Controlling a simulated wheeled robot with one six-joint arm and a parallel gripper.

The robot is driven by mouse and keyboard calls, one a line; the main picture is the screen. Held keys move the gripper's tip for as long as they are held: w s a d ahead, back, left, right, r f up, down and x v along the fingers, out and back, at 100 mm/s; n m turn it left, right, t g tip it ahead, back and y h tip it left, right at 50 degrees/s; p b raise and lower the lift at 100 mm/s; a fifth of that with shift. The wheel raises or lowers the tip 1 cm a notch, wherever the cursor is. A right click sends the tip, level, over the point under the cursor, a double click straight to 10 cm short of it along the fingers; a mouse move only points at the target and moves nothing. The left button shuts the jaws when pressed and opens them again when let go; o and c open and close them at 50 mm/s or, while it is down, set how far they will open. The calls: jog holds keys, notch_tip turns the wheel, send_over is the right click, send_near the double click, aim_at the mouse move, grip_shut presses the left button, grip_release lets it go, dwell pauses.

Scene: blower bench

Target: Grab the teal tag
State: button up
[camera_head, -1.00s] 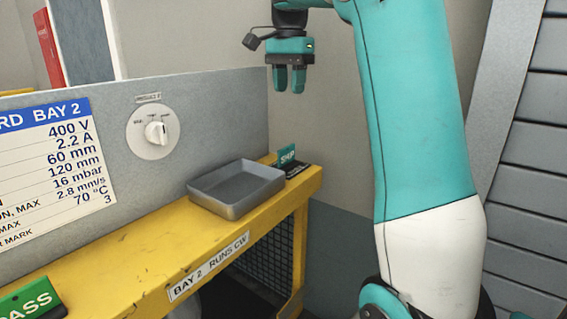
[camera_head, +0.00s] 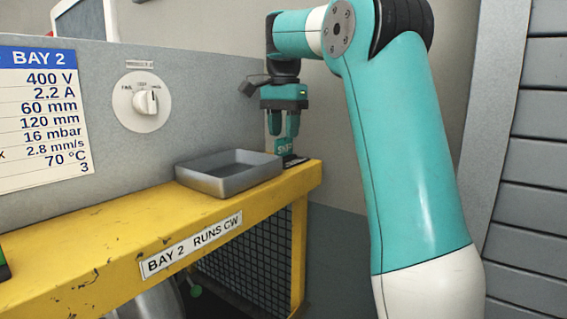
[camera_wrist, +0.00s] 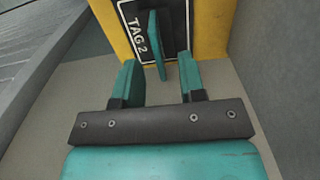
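The teal tag (camera_head: 284,149) stands upright on a black base plate (camera_head: 295,162) at the right end of the yellow bench. In the wrist view the tag (camera_wrist: 155,38) is seen nearly edge-on above a black plate marked "TAG 2" (camera_wrist: 133,33). My gripper (camera_head: 284,132) is just above the tag, pointing down. In the wrist view my gripper (camera_wrist: 158,68) is open, one finger to each side of the tag's near end. Gaps show between the tag and both fingers.
A grey tray (camera_head: 226,184) sits on the yellow bench (camera_head: 130,217), left of the tag. A white dial (camera_head: 142,101) is on the grey panel behind. The label plate (camera_head: 40,115) is far left. The bench's right end drops off just past the tag.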

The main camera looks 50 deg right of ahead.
aim_at(284, 142)
notch_tip(284, 142, down, 4)
jog(key=b, duration=0.3)
jog(key=shift+s+a, duration=0.1)
jog(key=shift+r, duration=0.15)
grip_shut()
jog(key=shift+r, duration=0.1)
